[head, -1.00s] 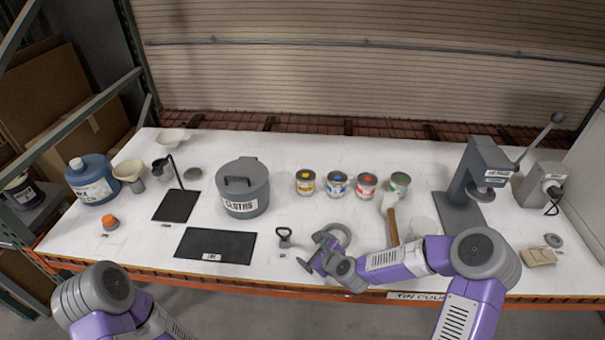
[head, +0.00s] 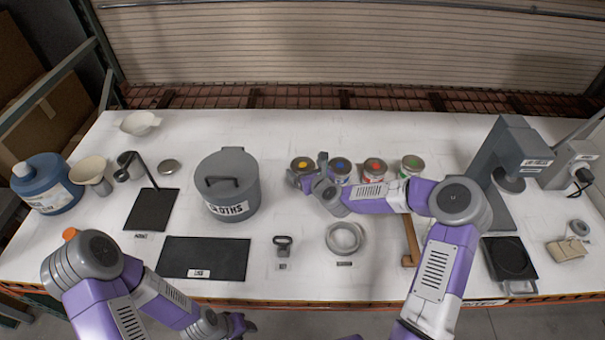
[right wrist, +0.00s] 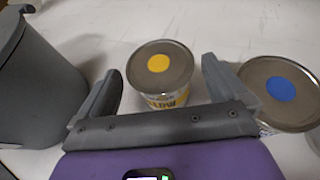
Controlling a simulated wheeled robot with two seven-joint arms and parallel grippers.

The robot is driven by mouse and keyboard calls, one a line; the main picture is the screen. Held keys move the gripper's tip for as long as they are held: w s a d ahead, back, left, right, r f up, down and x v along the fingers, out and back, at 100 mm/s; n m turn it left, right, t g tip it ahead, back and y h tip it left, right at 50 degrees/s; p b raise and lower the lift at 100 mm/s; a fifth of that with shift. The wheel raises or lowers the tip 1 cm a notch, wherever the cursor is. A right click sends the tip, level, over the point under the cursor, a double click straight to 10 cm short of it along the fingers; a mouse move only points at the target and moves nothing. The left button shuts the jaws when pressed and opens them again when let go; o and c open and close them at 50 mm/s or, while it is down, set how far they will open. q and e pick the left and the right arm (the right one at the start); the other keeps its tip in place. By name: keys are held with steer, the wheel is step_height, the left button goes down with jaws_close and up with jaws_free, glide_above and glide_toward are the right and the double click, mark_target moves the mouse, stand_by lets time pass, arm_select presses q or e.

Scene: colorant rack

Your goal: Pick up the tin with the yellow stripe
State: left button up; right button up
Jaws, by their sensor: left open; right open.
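The tin with the yellow stripe (head: 303,165) stands upright at the left end of a row of tins. In the right wrist view this tin (right wrist: 162,75) shows a yellow dot on its lid and lies between the open fingers of my right gripper (right wrist: 160,95), with gaps at both sides. In the head view my right gripper (head: 308,175) is at the tin's near side and partly hides it. My left gripper (head: 240,325) is open and empty at the bottom edge of the head view, in front of the table.
The blue-dot tin (right wrist: 283,92) stands close to the right finger. The grey cloths bin (head: 228,185) is left of the yellow tin. Red-dot (head: 374,168) and green-dot (head: 411,165) tins continue the row.

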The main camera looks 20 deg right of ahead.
steer(key=shift+x, duration=1.6)
steer(key=c, duration=1.4)
steer(key=shift+c, duration=0.4)
steer(key=shift+r, duration=0.1)
